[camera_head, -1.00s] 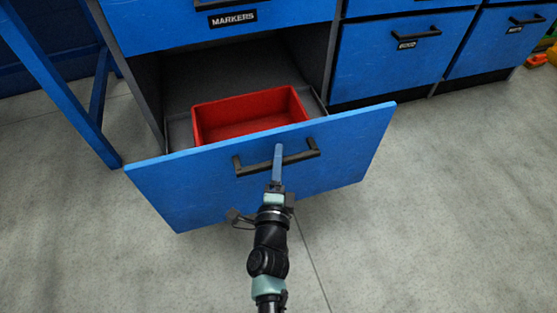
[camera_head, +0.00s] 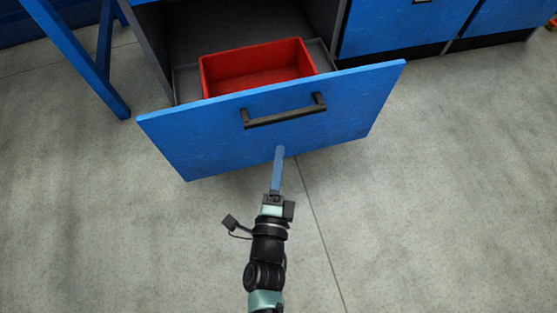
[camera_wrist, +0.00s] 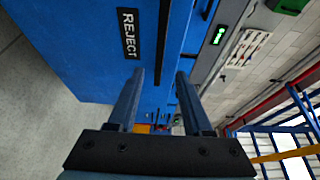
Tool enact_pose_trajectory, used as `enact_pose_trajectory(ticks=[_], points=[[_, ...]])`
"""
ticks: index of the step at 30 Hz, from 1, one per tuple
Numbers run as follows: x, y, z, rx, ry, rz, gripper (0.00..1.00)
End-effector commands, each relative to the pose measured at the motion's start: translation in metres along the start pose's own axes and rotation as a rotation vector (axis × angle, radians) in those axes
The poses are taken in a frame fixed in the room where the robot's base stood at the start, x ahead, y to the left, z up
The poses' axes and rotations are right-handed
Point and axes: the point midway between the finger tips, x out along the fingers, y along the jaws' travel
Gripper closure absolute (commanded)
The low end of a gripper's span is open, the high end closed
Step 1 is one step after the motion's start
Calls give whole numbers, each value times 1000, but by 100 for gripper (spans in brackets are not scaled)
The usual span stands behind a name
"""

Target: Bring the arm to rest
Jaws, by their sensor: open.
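My gripper (camera_head: 279,155) is in front of the open blue drawer (camera_head: 200,150), below its black handle (camera_head: 284,111) in the head view. The gripper looks apart from the handle. In the wrist view the two blue fingers of my gripper (camera_wrist: 157,80) stand apart with nothing held between them. My arm reaches up from the bottom of the head view.
A red bin (camera_head: 258,70) sits inside the pulled-out drawer; its inside looks empty. A blue table leg (camera_head: 90,70) stands at the left. Grey floor (camera_head: 430,190) is clear. The wrist view shows a REJECT label (camera_wrist: 129,34) on a blue front.

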Motion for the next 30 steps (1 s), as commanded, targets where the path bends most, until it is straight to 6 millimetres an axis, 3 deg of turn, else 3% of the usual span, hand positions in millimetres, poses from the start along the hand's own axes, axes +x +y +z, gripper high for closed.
enact_pose_trajectory(ticks=[22,26,29,30], points=[[-3,-6,2,-6,-4,-9,50],[20,-47,11,-62,-31,-67,50],[48,-108,23,-159,-61,-151,50],[59,-137,28,-208,-71,-190,50]])
